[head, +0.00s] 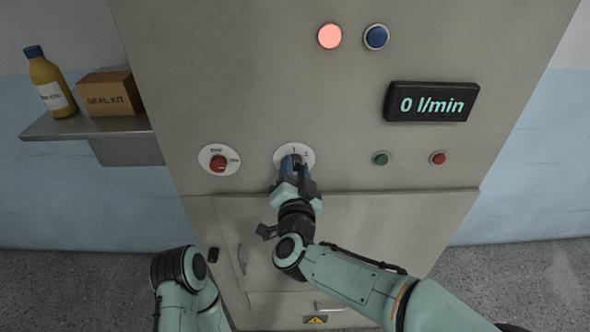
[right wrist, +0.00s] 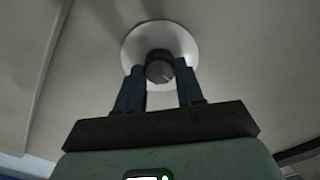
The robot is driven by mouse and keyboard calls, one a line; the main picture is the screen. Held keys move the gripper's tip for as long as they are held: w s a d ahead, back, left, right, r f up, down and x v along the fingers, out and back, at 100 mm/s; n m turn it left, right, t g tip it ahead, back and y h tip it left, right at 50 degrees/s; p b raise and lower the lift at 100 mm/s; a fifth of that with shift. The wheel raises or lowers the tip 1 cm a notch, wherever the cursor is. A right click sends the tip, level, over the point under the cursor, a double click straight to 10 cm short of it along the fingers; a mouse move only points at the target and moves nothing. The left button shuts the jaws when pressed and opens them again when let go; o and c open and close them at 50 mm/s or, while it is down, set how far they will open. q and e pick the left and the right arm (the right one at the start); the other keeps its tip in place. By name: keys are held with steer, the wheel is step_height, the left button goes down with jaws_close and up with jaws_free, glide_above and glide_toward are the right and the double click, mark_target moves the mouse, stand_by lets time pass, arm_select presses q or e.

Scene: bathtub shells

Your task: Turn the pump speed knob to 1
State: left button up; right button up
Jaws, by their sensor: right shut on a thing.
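The pump speed knob (right wrist: 159,66) is small, dark and round, on a round white dial plate (head: 308,156) on the front of the grey cabinet. A light mark shows on the knob's face in the right wrist view. My right gripper (head: 293,163) is at the dial, shut on the knob with its blue fingers on either side. In the head view the fingers hide most of the knob, and the dial's numbers are too small to read surely. The display (head: 431,102) reads 0 l/min. My left gripper is out of view.
A red rotary switch (head: 218,163) sits left of the dial, with green (head: 381,158) and red (head: 438,157) buttons to its right. Above are a lit red lamp (head: 330,36) and a blue button (head: 376,37). A side shelf (head: 88,127) holds a bottle and a box.

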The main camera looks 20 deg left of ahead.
steer(key=o, duration=1)
steer(key=shift+o, duration=0.2)
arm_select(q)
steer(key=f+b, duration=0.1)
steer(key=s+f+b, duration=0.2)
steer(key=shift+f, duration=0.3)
arm_select(e)
steer(key=v, duration=1.3)
steer(key=shift+s, duration=0.2)
